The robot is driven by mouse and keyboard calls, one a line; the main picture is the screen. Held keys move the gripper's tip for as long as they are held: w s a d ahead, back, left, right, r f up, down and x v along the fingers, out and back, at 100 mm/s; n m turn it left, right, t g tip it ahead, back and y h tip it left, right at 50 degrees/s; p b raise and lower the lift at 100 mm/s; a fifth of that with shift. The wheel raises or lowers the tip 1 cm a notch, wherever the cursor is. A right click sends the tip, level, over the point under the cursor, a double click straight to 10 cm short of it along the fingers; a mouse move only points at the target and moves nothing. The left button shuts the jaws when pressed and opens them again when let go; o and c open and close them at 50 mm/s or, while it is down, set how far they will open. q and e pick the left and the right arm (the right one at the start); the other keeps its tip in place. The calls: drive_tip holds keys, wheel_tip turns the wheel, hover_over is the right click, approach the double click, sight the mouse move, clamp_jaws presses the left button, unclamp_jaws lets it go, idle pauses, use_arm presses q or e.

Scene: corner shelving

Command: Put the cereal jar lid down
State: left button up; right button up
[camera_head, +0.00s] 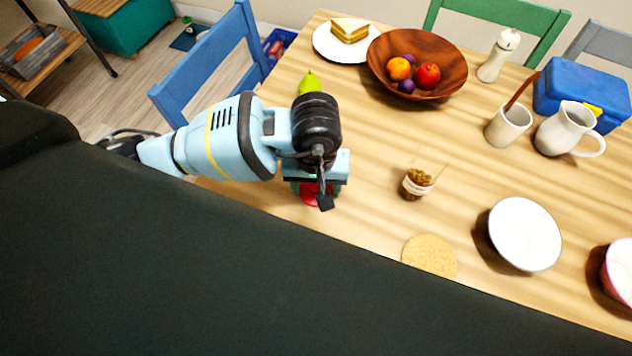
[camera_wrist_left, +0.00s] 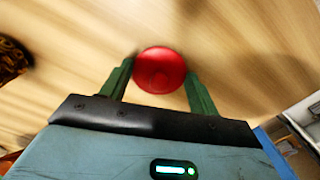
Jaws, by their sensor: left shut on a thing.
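The red round lid (camera_wrist_left: 160,70) is between the two green fingers of my left gripper (camera_wrist_left: 161,88) in the left wrist view. The gripper is shut on it. In the head view the lid (camera_head: 311,192) shows partly under my left gripper (camera_head: 318,190), over the near left part of the table (camera_head: 370,215). I cannot tell whether the lid touches the table. A glass jar (camera_head: 416,183) with brown contents and a pale label stands to the right of the gripper, apart from it. My right gripper is not in view.
A green pear (camera_head: 310,82) is just behind my left arm. A fruit bowl (camera_head: 450,53), sandwich plate (camera_head: 322,42), white bowl (camera_head: 525,233), round tan mat (camera_head: 430,255), cup (camera_head: 508,128) and jug (camera_head: 567,130) stand around. Bare table lies between gripper and jar.

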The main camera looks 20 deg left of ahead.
sight(316, 187)
use_arm(q)
drive_tip(key=shift+f, duration=0.1)
drive_tip(key=shift+f, duration=0.15)
drive_tip(key=o, duration=1)
drive_tip(key=shift+c, duration=0.2)
drive_tip(key=shift+r, duration=0.55)
wheel_tip(316, 187, up, 12)
drive_tip(key=shift+f+p, duration=0.25)
drive_tip(key=shift+p, duration=0.05)
